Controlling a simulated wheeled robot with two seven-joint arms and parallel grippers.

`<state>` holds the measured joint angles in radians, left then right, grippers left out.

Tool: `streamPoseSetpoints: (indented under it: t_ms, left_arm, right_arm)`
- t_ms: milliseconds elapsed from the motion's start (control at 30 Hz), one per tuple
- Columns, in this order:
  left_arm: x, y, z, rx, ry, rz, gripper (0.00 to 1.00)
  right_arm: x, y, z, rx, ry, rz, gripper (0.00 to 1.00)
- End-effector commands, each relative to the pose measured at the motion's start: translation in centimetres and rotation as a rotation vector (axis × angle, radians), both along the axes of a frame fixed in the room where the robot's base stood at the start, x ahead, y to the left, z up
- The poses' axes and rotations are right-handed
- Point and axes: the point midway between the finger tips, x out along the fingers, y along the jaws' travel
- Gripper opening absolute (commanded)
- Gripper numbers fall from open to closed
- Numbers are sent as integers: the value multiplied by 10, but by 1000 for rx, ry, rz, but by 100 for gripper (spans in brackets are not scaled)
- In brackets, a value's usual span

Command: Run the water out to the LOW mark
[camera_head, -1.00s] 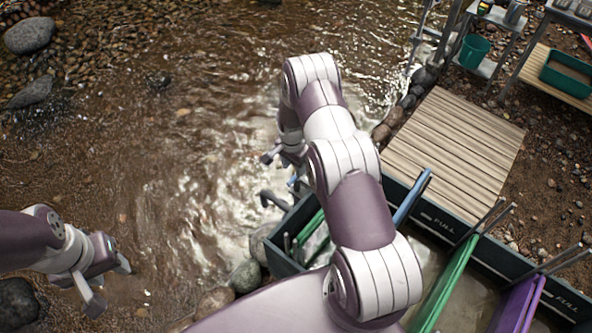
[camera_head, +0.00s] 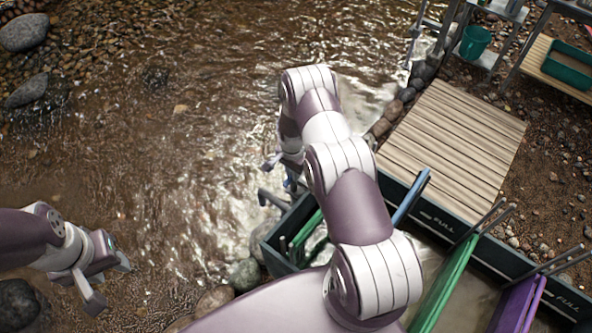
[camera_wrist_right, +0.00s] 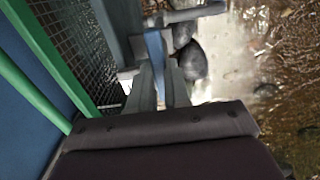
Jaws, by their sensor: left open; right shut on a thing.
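The dark teal trough (camera_head: 520,265) stands at the lower right, with FULL marks on its inner wall and cloudy water (camera_head: 432,255) inside. No LOW mark is readable. A grey spout (camera_head: 272,198) sticks out at its left end, over the creek. My right gripper (camera_head: 286,168) is beside that end, partly hidden by its own arm. In the right wrist view, its fingers (camera_wrist_right: 160,88) are shut on a narrow blue handle (camera_wrist_right: 154,45) below the grey spout (camera_wrist_right: 190,14). My left gripper (camera_head: 108,283) is open and empty over the creek at the left.
Green (camera_head: 445,285), blue (camera_head: 411,197) and purple (camera_head: 520,300) panels cross the trough. A wooden platform (camera_head: 455,140) lies behind it. A green bucket (camera_head: 474,42) and green tray (camera_head: 568,65) stand at the top right. Rocks (camera_head: 243,273) line the bank.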

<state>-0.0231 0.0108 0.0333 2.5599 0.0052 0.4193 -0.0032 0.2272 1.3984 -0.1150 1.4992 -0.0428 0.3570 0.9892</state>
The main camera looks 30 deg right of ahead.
Motion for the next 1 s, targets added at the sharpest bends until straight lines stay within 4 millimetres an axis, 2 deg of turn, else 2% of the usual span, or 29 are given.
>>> streamPoseSetpoints:
  t_ms: [67,200,333,667,700,767,1000]
  left_arm:
    - [0,0,-7,0,0,0,42]
    - [0,1,-24,0,0,0,42]
    - [0,1,-31,0,0,0,42]
    - [0,1,-29,0,0,0,42]
    - [0,1,-29,0,0,0,42]
    - [0,1,-29,0,0,0,42]
    - [0,1,-29,0,0,0,42]
  right_arm:
    - [1,1,-3,-1,-4,41,0]
    - [2,1,-6,-2,-6,256,0]
    - [1,0,-3,-2,-6,422,0]
    - [0,0,-1,0,-2,472,0]
    - [0,0,-1,0,-2,472,27]
    - [0,0,-1,-1,-2,471,43]
    - [1,0,-1,-1,-3,470,43]
